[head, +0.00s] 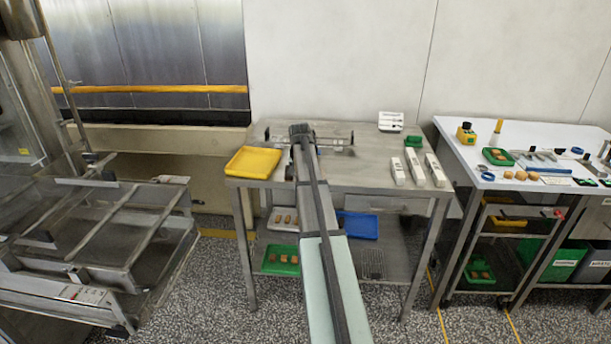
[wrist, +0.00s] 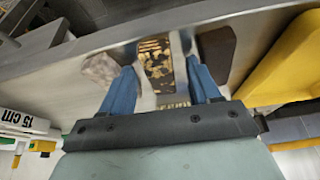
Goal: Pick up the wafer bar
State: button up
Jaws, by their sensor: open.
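In the wrist view, a bar with a dark and gold mottled top (wrist: 156,60) lies between the two blue fingers of my gripper (wrist: 161,74); it may be the wafer bar, but I cannot tell for sure. The fingers are apart, one on each side of it, and I cannot tell whether either touches it. A grey-brown piece (wrist: 100,69) lies left of the left finger. A dark brown piece (wrist: 216,52) lies right of the right finger. In the head view, my arm reaches over the steel table and hides the bar and the fingers.
The steel table (head: 365,170) holds a yellow tray (head: 253,162) on the left, which also shows in the wrist view (wrist: 290,65), and white blocks (head: 414,167) on the right. A green item (head: 413,142) stands behind them. A white-topped bench (head: 470,133) stands farther right.

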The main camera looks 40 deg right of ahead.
jog(key=shift+c, duration=0.3)
jog(key=c, duration=0.8)
jog(key=shift+c, duration=0.2)
notch_tip(320, 180, up, 10)
